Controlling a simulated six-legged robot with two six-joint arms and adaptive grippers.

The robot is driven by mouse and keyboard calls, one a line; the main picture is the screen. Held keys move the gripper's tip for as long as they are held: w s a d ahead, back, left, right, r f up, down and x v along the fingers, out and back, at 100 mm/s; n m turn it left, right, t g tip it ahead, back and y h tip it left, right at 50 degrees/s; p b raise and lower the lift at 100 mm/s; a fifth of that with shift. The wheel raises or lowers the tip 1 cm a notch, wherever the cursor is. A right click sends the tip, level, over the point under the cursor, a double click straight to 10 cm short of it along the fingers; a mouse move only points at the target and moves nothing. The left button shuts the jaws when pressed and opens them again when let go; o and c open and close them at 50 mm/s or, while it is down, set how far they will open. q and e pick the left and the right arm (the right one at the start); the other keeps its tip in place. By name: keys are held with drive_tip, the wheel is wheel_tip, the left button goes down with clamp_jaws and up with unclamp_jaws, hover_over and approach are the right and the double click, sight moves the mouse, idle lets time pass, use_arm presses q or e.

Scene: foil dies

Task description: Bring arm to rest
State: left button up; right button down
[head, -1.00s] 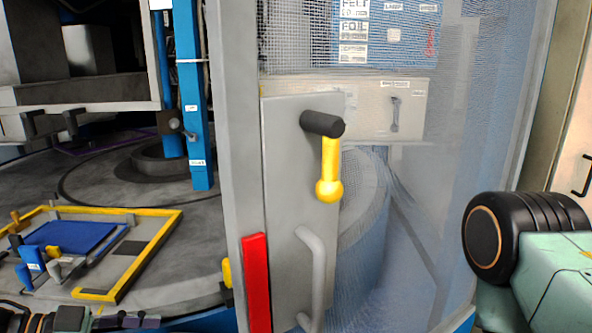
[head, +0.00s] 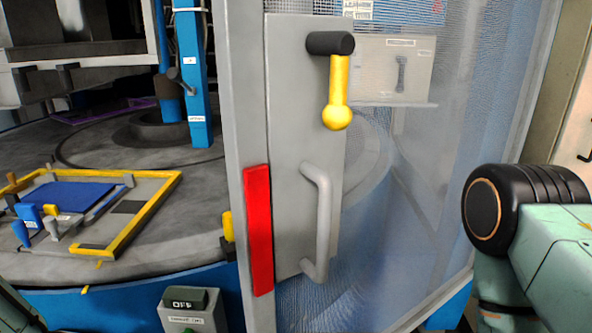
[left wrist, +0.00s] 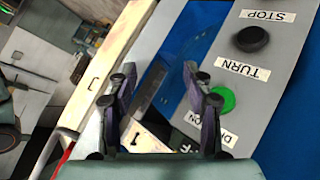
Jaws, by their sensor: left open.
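My left gripper (left wrist: 160,75) is open, its two fingers apart with nothing between them in the left wrist view. In that view it is over a grey panel (left wrist: 262,75) that appears upside down, with a black button (left wrist: 251,38) and a green button (left wrist: 222,100) to the right of the fingers. In the head view only a piece of my left arm (head: 15,312) shows at the lower left corner; its gripper is out of frame. My right arm (head: 560,245) is at the right edge, and its gripper is not visible.
A mesh-windowed door has a grey handle (head: 322,225), a yellow-knobbed lever (head: 338,95) hanging down and a red bar (head: 258,230). A control box marked OFF (head: 190,312) stands below. Left is a round table with a yellow-edged fixture (head: 150,210) and a blue plate (head: 68,196).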

use_arm(q)
drive_tip(key=s+a+f+n+g+y+b, duration=0.1)
drive_tip(key=s+f+n+g+y+b, duration=0.3)
drive_tip(key=s+f, duration=0.85)
drive_tip(key=s+a+f+g+y+b, duration=0.1)
drive_tip(key=s+a+f+y, duration=0.4)
drive_tip(key=s+f, duration=0.2)
drive_tip(key=shift+s+f+n+g+y, duration=0.15)
drive_tip(key=shift+s+n+g+y, duration=0.15)
drive_tip(key=shift+s, duration=0.8)
drive_tip(key=shift+w, duration=0.1)
drive_tip(key=shift+a, duration=0.1)
